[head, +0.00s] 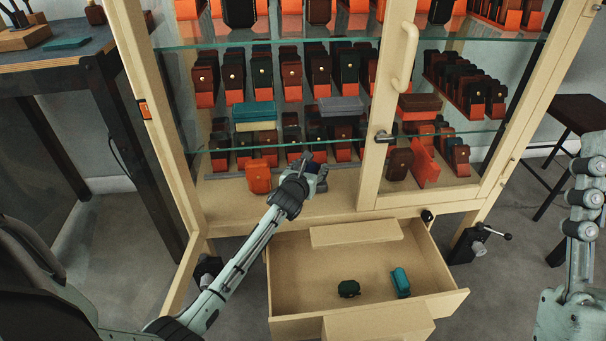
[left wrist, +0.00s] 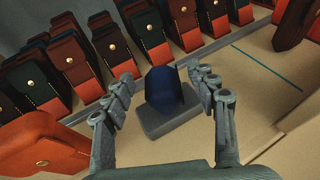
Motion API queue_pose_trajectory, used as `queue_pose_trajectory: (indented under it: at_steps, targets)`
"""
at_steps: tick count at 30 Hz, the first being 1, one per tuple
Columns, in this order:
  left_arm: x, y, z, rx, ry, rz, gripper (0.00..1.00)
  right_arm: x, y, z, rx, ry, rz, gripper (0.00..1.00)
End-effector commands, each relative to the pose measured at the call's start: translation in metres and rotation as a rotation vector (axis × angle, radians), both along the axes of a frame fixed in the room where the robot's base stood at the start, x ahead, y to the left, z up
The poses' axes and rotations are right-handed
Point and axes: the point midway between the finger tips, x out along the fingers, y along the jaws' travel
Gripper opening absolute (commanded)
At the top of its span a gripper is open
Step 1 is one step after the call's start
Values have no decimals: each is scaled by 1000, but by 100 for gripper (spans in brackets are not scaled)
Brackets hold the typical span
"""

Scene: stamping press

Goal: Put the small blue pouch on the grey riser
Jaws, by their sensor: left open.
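The small blue pouch (left wrist: 163,88) stands upright on the grey riser (left wrist: 170,122) in the left wrist view. My left gripper (left wrist: 163,95) is open, with a finger on each side of the pouch and visible space between them and it. In the head view my left gripper (head: 316,176) reaches onto the bottom shelf of the cabinet, and the pouch and riser cannot be made out clearly there. My right arm stands at the right edge of the head view, and its gripper is not seen.
Rows of brown and dark pouches on orange stands fill the shelves. An orange pouch (head: 258,176) is left of my gripper. A glass shelf (head: 300,142) lies above. The open drawer (head: 305,290) below holds a dark green pouch (head: 348,288) and a teal one (head: 401,282).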

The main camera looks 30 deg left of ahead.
Motion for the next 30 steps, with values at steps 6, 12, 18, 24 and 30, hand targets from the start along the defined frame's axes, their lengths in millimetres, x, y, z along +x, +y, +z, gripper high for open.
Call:
queue_pose_trajectory:
  at_steps: [6, 12, 18, 24, 30]
  targets:
    - [-22, -6, 13, -1, 1, -2, 58, 29, 16, -28, -100, 297, 18, 40]
    - [-42, -11, 20, 0, 1, -1, 58, 45, 20, -74, -204, 571, 15, 40]
    - [-54, -14, 23, 1, 0, -1, 58, 55, 6, -123, -296, 791, -26, 40]
    - [-66, -18, 28, 1, -1, -1, 58, 55, -16, -168, -375, 997, -76, 40]
    - [-78, -21, 32, 0, 0, -1, 58, 45, -43, -209, -443, 1202, -127, 40]
